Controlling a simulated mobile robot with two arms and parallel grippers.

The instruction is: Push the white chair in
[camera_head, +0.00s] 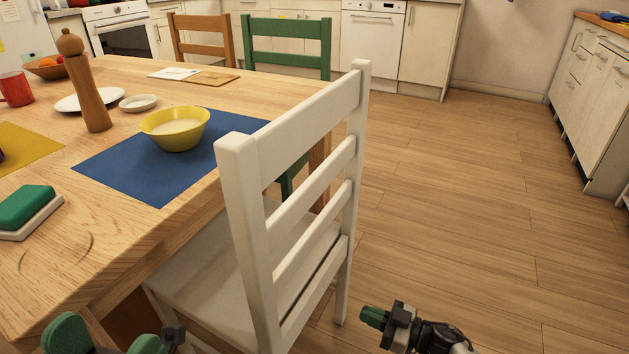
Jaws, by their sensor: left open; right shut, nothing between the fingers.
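The white chair (312,188) stands at the right end of the wooden table (130,208), its slatted backrest facing me and the floor. Its seat (205,277) shows between the backrest and the table, with part of it at the table's edge. My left gripper (108,335) is at the bottom left, left of the chair, with its green-tipped fingers apart and partly cut off by the frame. My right gripper (374,317) is low at the bottom, right of the chair's rear leg, shut and empty. Neither gripper visibly touches the chair.
On the table are a yellow bowl (176,129) on a blue placemat (140,177), a pepper mill (88,85), a red mug (15,89) and a green sponge (26,206). A green chair (290,29) stands behind. The floor (470,190) at right is clear.

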